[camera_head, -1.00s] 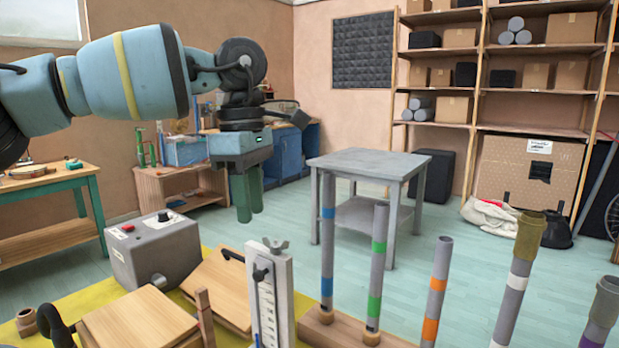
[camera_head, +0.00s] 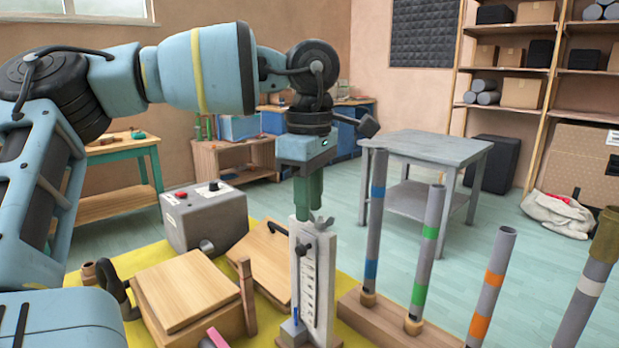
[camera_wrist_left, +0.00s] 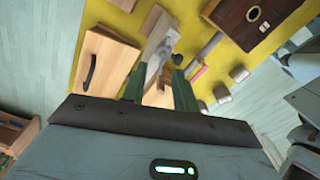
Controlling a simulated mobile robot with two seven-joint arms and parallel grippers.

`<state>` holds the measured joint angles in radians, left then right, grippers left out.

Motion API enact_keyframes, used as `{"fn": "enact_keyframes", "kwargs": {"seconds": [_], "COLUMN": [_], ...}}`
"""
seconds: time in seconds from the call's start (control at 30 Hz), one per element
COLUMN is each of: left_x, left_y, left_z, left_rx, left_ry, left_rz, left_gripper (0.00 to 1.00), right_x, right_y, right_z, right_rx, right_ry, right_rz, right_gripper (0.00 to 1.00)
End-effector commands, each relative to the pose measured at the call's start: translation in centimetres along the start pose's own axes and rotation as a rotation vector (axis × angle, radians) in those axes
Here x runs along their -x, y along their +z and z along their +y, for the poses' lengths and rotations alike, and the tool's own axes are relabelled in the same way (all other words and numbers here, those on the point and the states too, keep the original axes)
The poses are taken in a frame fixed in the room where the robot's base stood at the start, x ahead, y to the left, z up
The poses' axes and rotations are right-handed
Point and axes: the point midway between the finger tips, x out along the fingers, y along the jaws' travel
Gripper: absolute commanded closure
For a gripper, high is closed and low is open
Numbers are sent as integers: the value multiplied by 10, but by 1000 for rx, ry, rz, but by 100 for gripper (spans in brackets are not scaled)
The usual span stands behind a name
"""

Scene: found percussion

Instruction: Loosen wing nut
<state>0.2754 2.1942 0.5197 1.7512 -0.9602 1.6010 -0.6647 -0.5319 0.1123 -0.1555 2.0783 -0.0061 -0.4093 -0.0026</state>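A white upright stand (camera_head: 325,275) with a slotted scale rises from the yellow mat. A grey wing nut (camera_head: 322,226) sits on its top, and a dark knob (camera_head: 303,249) is on its face. My left gripper (camera_head: 308,208) points down with green fingers just above and behind the stand's top, close to the wing nut. In the left wrist view, its two fingers (camera_wrist_left: 159,88) are apart with a gap between them, and the stand's top (camera_wrist_left: 160,45) lies just beyond. I cannot tell whether they touch the wing nut. My right gripper is not in view.
A grey control box (camera_head: 205,218) and wooden boxes (camera_head: 185,290) are left of the stand. Upright tubes with coloured bands (camera_head: 374,215) stand close on the right on a wooden base (camera_head: 375,325). A grey table (camera_head: 425,145) is behind.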

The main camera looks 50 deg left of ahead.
Motion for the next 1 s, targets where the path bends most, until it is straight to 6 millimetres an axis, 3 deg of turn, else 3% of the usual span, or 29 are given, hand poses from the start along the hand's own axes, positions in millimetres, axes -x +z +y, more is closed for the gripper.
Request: {"fn": "enact_keyframes", "kwargs": {"seconds": [0.13, 0.47, 0.7, 1.0], "left_x": [-10, -13, -13, -12], "left_y": [0, 0, 0, 0], "left_z": [0, 0, 0, -1], "left_rx": [1, 1, 1, 65], "left_ry": [-1, 1, 1, 3], "left_rz": [0, 0, 0, 0], "left_gripper": [71, 71, 100, 100], "right_x": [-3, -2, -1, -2], "right_y": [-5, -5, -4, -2], "right_z": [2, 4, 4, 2], "right_rx": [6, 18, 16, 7], "right_ry": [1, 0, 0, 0], "right_rz": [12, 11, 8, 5], "right_gripper": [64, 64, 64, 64]}}
